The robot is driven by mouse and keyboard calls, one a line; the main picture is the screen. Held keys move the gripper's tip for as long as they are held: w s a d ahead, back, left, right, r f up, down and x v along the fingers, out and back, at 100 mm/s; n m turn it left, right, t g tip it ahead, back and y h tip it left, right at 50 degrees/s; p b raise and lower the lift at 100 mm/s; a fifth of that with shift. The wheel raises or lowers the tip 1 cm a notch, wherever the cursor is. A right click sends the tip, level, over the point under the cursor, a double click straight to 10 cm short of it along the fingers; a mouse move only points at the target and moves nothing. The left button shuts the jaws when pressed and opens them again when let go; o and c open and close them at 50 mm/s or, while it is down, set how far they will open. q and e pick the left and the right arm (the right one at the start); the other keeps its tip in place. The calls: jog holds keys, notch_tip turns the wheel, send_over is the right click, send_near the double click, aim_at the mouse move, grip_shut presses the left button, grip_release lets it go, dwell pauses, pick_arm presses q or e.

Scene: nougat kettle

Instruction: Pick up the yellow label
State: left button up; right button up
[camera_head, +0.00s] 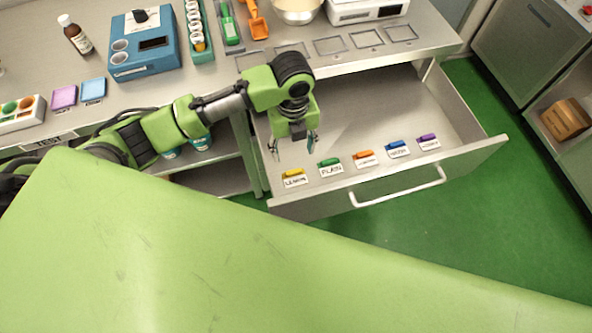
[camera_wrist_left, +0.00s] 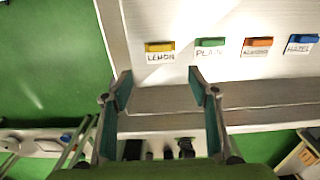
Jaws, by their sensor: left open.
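The yellow label (camera_head: 294,178) lies in the open drawer, at the left end of a row of labels; its card reads LEMON. It also shows in the left wrist view (camera_wrist_left: 160,50), ahead of the fingertips and between their lines. My left gripper (camera_head: 293,147) is open and empty above the drawer, behind the yellow label and apart from it. Its two fingers (camera_wrist_left: 160,88) stand wide apart in the left wrist view. My right gripper is not in view.
The green PLAIN label (camera_head: 330,163), orange label (camera_head: 365,156), blue label (camera_head: 397,146) and purple label (camera_head: 428,139) continue the row. The drawer (camera_head: 355,203) has a front wall and handle. The counter (camera_head: 350,72) overhangs behind; the drawer's middle is bare.

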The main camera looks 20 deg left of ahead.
pick_arm(q)
send_over(294, 176)
notch_tip(294, 176, down, 6)
jog(key=shift+s+f, duration=0.1)
jog(key=shift+f, duration=0.3)
jog(key=shift+f+p, duration=0.45)
jog(key=shift+f, duration=0.1)
notch_tip(294, 176, down, 4)
jog(key=shift+f+p, duration=0.15)
jog(key=shift+p, duration=0.25)
jog(key=c, duration=0.9)
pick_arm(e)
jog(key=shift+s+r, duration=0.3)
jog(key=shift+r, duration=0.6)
